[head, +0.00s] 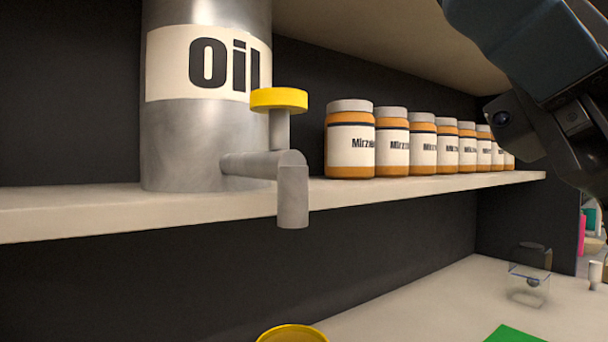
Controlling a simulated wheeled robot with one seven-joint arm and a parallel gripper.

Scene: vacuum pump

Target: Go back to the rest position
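My arm (535,60) comes in from the top right corner, dark and jointed, in front of the shelf's right end. The gripper's fingertips are not in view, so I cannot see whether it holds anything. A grey metal oil tank (195,120) with a white "Oil" label stands on the shelf at the left. Its tap has a yellow knob (280,99) and a grey spout (293,195) that points down past the shelf's front edge. My arm is apart from the tank.
A row of orange jars (350,140) with grey lids stands on the shelf (90,213) right of the tank. Below are a yellow round container (292,334), a green flat piece (514,335) and a small clear box (528,287) on a pale counter (420,300).

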